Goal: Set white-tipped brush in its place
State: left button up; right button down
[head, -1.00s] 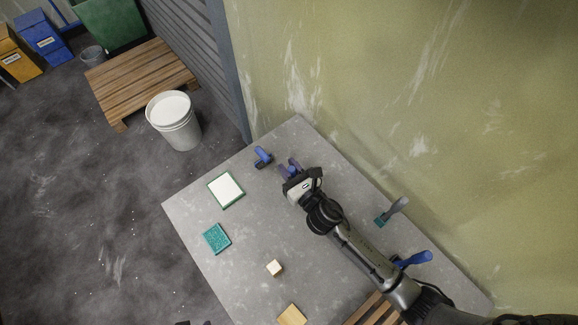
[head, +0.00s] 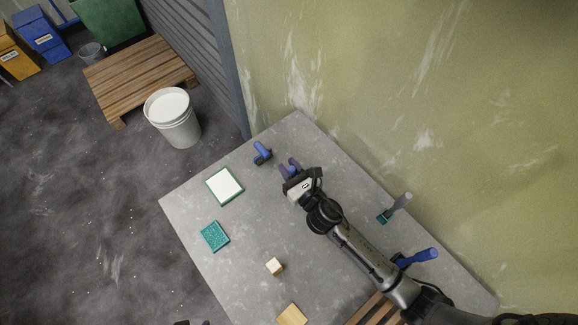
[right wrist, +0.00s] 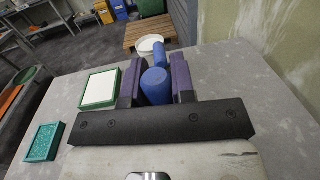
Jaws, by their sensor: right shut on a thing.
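My right gripper (head: 290,169) is over the far part of the grey table. In the right wrist view its purple fingers (right wrist: 156,80) are closed on a blue rounded piece (right wrist: 156,88). I cannot tell if this is the white-tipped brush; no white tip shows. Another blue piece (head: 262,152) stands just left of the gripper in the head view, and a blue shape (right wrist: 160,54) shows beyond the fingers in the wrist view. Small dark and purple parts at the bottom edge of the head view may be my left gripper (head: 193,323); its jaws cannot be read.
On the table are a green-framed white pad (head: 224,186), a teal pad (head: 215,236), a wooden cube (head: 274,266), a grey-handled teal tool (head: 396,207) and a blue-handled tool (head: 418,258). A white bucket (head: 173,122) stands on the floor. A wall bounds the right side.

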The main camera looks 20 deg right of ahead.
jog(key=shift+f, duration=0.2)
jog(key=c, duration=0.9)
grip_release()
jog(key=shift+s, duration=0.25)
jog(key=b+v, duration=0.1)
jog(key=v, duration=1.2)
jog(key=shift+s+b, duration=0.15)
jog(key=shift+b, duration=0.15)
jog(key=shift+d, duration=0.1)
